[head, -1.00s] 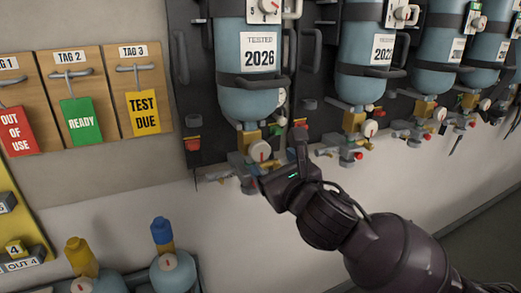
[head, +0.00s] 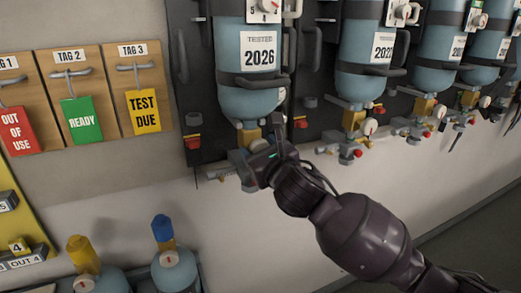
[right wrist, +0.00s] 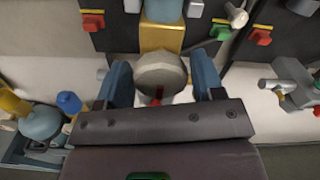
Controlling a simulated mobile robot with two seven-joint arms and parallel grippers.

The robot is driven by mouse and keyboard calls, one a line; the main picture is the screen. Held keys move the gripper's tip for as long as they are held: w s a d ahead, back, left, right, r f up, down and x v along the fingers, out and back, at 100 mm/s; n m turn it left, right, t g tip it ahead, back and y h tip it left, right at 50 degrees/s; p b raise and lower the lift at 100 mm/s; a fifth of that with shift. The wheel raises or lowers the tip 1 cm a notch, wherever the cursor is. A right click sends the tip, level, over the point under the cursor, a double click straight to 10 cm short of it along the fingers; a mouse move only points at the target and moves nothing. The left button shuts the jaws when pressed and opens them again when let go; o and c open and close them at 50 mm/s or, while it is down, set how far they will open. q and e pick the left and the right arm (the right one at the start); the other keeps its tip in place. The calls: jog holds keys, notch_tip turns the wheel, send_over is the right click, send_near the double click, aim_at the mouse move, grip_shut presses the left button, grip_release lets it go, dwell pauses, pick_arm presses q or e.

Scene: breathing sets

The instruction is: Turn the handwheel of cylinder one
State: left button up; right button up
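Cylinder one is likely the light blue cylinder (head: 250,100) with the 2026 label, mounted leftmost on the wall; its number is not readable. A brass valve block (head: 248,137) sits under it. My right gripper (head: 262,148) is at that valve and hides most of it in the head view. In the right wrist view, a round grey handwheel (right wrist: 160,75) with a red mark lies between the two blue fingers of my right gripper (right wrist: 162,84). The fingers stand apart, one on each side, with small gaps visible. My left gripper is not in view.
More blue cylinders (head: 372,60) with valves hang to the right. Tag boards (head: 72,95) hang at left. Two cylinders with yellow (head: 82,252) and blue (head: 162,232) tops stand low at left. Red knobs (head: 193,142) flank the valve. The lower wall is clear.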

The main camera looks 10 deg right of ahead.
jog(key=c, duration=0.6)
jog(key=shift+m, duration=3.4)
jog(key=o, duration=0.9)
jog(key=shift+o, duration=0.2)
jog(key=b+v, duration=0.1)
jog(key=v, duration=1)
jog(key=shift+b, duration=0.3)
